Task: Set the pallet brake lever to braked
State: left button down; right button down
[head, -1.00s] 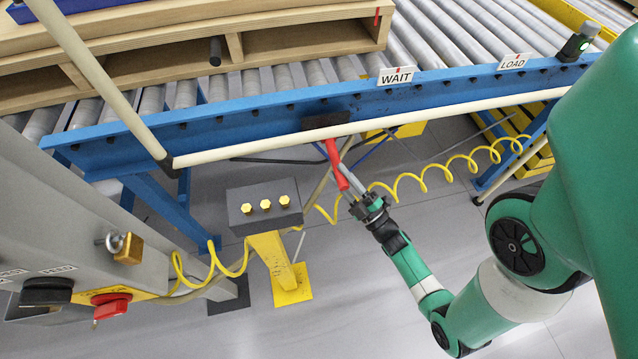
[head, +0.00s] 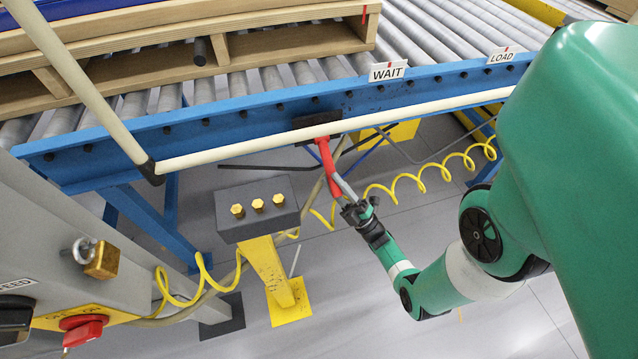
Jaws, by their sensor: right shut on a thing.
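The red brake lever (head: 328,163) hangs from a dark bracket (head: 316,121) on the blue conveyor side rail, behind and below the cream bar. It points down and slightly right. My right gripper (head: 350,200) is at the lever's lower end, with its fingers shut on it. The fingers hide part of the lever's tip. I cannot see any braked or released marking near the lever. My left gripper is not in view.
A cream bar (head: 330,132) runs along the blue rail (head: 230,120). A wooden pallet (head: 290,42) sits on the rollers. A grey box with yellow knobs (head: 257,212) on a yellow post, a coiled yellow hose (head: 420,176) and a grey cabinet (head: 60,220) stand nearby.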

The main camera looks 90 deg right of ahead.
jog(key=shift+f, duration=0.1)
jog(key=c, duration=0.6)
grip_release()
jog(key=v, duration=0.7)
jog(key=shift+s+a+f, duration=0.1)
jog(key=shift+s, duration=0.05)
